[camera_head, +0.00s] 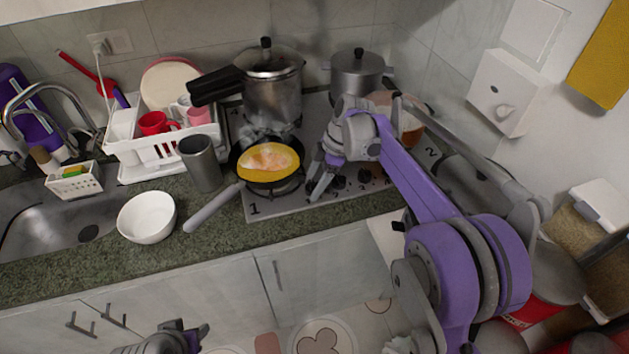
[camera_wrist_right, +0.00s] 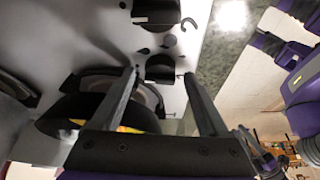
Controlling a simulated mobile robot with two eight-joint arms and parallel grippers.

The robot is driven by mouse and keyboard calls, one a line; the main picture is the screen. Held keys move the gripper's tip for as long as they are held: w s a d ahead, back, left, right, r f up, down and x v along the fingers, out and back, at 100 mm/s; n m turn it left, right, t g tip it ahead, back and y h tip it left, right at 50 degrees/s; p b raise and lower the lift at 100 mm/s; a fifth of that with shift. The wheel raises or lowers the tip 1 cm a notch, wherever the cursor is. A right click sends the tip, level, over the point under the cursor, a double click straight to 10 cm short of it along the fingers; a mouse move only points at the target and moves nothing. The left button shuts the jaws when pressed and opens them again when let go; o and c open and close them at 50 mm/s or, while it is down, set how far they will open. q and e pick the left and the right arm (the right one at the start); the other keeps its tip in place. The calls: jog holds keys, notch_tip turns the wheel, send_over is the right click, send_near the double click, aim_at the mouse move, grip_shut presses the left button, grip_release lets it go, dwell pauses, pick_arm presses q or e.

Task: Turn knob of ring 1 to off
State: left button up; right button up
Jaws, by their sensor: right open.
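The grey cooktop (camera_head: 287,206) sits on the counter, with a printed "1" at its front left corner. The frying pan (camera_head: 268,164) with yellow and pinkish food stands on the burner near that number. Dark knobs (camera_head: 365,176) show along the cooktop's front right part. My right gripper (camera_head: 321,180) is over the cooktop, just right of the pan. In the right wrist view its fingers (camera_wrist_right: 158,73) are apart, with a dark knob (camera_wrist_right: 160,68) between their tips; contact cannot be told. Which way the knob points is unclear. My left gripper (camera_head: 188,338) is low at the bottom edge.
A pressure cooker (camera_head: 273,95) and a steel pot (camera_head: 357,73) stand behind. The pan's handle (camera_head: 212,207) extends over the counter near a white bowl (camera_head: 147,217) and a metal cup (camera_head: 201,163). A dish rack (camera_head: 160,150) is at left. The front counter strip is clear.

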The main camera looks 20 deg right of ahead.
pick_arm(q)
jog(key=shift+w+r+p, duration=0.1)
jog(key=shift+r+p, duration=0.25)
jog(key=shift+r, duration=0.1)
pick_arm(e)
jog(key=v, duration=1)
jog(key=shift+r, duration=0.4)
jog(key=shift+d, duration=0.1)
jog(key=s+a+m+t+h+b, duration=0.45)
jog(key=m+b, duration=0.95)
jog(key=m, duration=0.4)
jog(key=shift+h, duration=0.25)
jog(key=x, duration=0.3)
jog(key=b+x, duration=0.1)
jog(key=x, duration=0.3)
jog(key=b+x, duration=0.1)
jog(key=x, duration=0.3)
jog(key=shift+s+a, duration=0.15)
jog(key=shift+a, duration=0.2)
pick_arm(q)
notch_tip(320, 180, down, 18)
jog(key=s, duration=0.1)
jog(key=shift+s+f+g, duration=0.15)
jog(key=shift+s+g, duration=0.05)
jog(key=shift+g, duration=0.1)
